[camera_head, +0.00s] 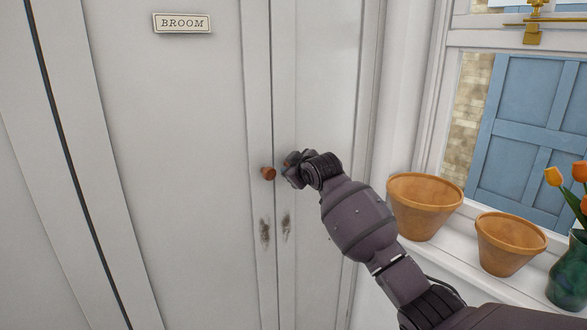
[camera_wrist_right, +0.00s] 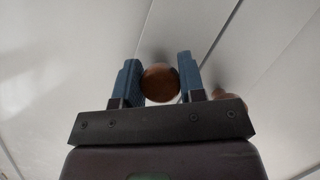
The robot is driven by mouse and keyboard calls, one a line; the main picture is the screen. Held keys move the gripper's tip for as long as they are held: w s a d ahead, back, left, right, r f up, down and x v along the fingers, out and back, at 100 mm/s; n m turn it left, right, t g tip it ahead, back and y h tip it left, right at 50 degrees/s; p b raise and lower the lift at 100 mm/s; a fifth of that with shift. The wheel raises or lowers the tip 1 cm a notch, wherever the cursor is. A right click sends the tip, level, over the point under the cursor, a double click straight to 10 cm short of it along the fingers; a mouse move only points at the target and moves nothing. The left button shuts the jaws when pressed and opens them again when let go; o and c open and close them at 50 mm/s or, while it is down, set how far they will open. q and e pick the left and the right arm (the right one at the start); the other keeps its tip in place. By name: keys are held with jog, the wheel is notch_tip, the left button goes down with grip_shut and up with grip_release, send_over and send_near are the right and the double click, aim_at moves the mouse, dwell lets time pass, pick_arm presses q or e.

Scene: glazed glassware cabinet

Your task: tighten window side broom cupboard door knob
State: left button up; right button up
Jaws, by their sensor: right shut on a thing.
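The broom cupboard has two white doors, and the window side door (camera_head: 318,70) is the right one. Its round brown wooden knob (camera_wrist_right: 160,83) sits between the two blue fingers of my right gripper (camera_head: 286,170) in the wrist view. My right gripper is shut on that knob. In the head view, the gripper and wrist hide this knob. The other door's knob (camera_head: 268,173) is just left of the gripper, and it also shows partly hidden in the wrist view (camera_wrist_right: 228,97). My left gripper is not in view.
A BROOM label (camera_head: 182,23) is on the left door. Dark smudges (camera_head: 265,231) mark both doors below the knobs. Two terracotta pots (camera_head: 424,205) (camera_head: 508,243) and a green vase (camera_head: 570,270) with orange tulips stand on the window sill at the right, near my right arm.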

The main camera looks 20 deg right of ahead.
jog(key=m+g+y, duration=0.1)
jog(key=m+y, duration=0.1)
jog(key=m, duration=0.1)
jog(key=shift+f+m, duration=0.1)
jog(key=shift+m, duration=0.3)
jog(key=shift+a+m+g+y, duration=0.15)
jog(key=shift+m+g+y, duration=0.35)
jog(key=shift+m+y, duration=0.9)
jog(key=shift+m, duration=0.3)
jog(key=o, duration=0.9)
jog(key=shift+s, duration=0.15)
jog(key=b+v, duration=0.1)
jog(key=v, duration=0.9)
jog(key=shift+s+b, duration=0.25)
jog(key=shift+b, duration=0.15)
